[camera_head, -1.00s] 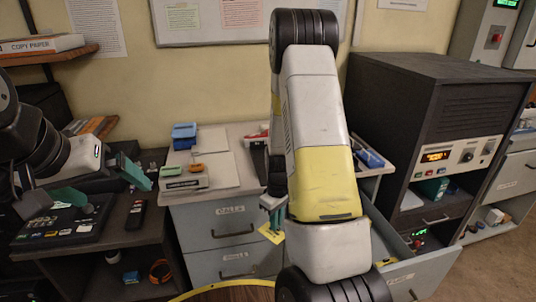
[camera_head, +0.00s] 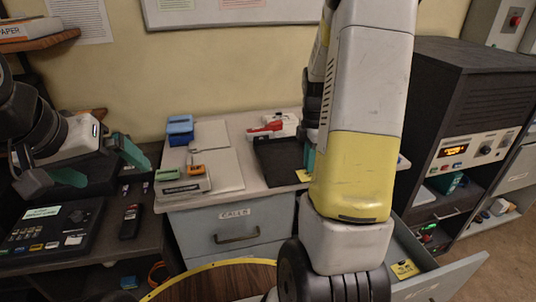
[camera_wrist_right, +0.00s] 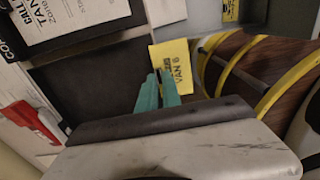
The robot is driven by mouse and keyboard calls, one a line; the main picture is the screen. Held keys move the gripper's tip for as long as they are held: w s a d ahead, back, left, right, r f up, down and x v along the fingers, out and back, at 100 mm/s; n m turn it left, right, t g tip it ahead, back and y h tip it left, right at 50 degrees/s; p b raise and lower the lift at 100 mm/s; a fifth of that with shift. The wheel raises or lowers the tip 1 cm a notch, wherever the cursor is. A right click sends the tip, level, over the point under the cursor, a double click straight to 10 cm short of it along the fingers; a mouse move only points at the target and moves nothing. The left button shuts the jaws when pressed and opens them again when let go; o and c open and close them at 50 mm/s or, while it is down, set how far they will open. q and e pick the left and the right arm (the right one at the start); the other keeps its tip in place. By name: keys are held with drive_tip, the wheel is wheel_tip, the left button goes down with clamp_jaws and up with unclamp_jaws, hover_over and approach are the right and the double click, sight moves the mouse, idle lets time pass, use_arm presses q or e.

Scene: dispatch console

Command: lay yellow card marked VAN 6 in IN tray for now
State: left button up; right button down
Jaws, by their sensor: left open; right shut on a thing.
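The yellow card marked VAN 6 (camera_wrist_right: 176,66) is between the teal fingertips of my right gripper (camera_wrist_right: 160,88) in the right wrist view. In the head view the card (camera_head: 303,175) shows as a small yellow patch at the counter's front edge, beside the dark tray (camera_head: 276,165). My right gripper (camera_head: 311,160) is shut on it and partly hidden by my arm. The dark tray (camera_wrist_right: 90,85) also lies just left of the card in the wrist view; I cannot read an IN label. My left gripper (camera_head: 82,165) is open and empty above the left desk.
A red and white object (camera_head: 272,129) lies behind the tray. A blue hole punch (camera_head: 180,129) and a card box (camera_head: 183,183) stand left on the counter. An open drawer (camera_head: 440,278) with another yellow card (camera_head: 404,269) juts out at lower right.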

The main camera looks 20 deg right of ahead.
hover_over(282, 174)
drive_tip(key=shift+s+d+f, duration=0.2)
drive_tip(key=shift+d+f, duration=0.1)
drive_tip(key=shift+f, duration=0.1)
drive_tip(key=shift+w+a+f, duration=0.15)
drive_tip(key=shift+f, duration=0.75)
drive_tip(key=shift+w+a+f, duration=0.15)
drive_tip(key=shift+f, duration=0.75)
drive_tip(key=shift+f, duration=0.15)
drive_tip(key=c, duration=1.5)
unclamp_jaws()
drive_tip(key=shift+c, duration=0.2)
